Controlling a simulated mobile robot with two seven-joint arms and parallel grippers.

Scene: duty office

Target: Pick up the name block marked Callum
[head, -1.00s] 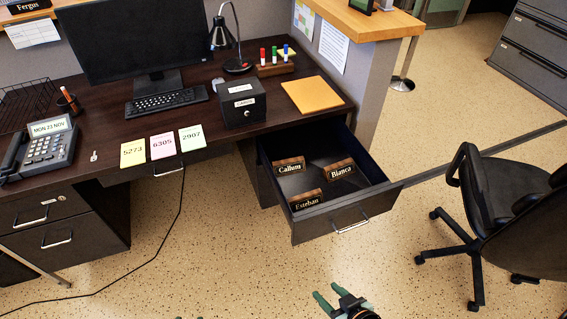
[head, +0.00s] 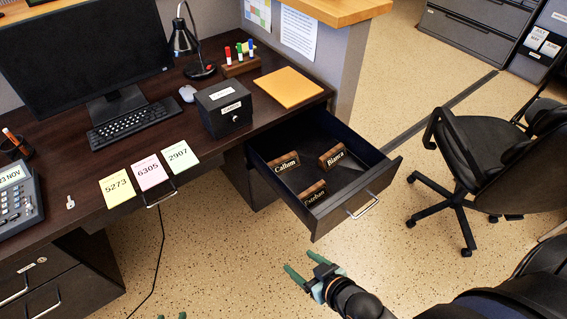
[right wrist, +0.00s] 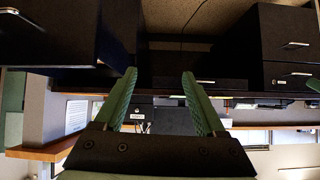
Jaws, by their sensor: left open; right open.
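The brown name block marked Callum (head: 286,163) stands in the open drawer (head: 352,196), near its back left. The block marked Bianca (head: 332,156) stands to its right, and the block marked Esteban (head: 313,192) is nearer the drawer front. My right gripper (head: 313,273) is open and empty, below and in front of the drawer in the head view. Its two green fingers also show apart in the right wrist view (right wrist: 160,100), with nothing between them. Only the green fingertips of my left gripper (head: 172,316) show at the bottom edge of the head view.
The desk (head: 140,120) holds a monitor, keyboard, phone, lamp, black box (head: 223,106), orange folder and three numbered notes. A black office chair (head: 480,165) stands right of the drawer. The speckled floor in front is clear, apart from a cable.

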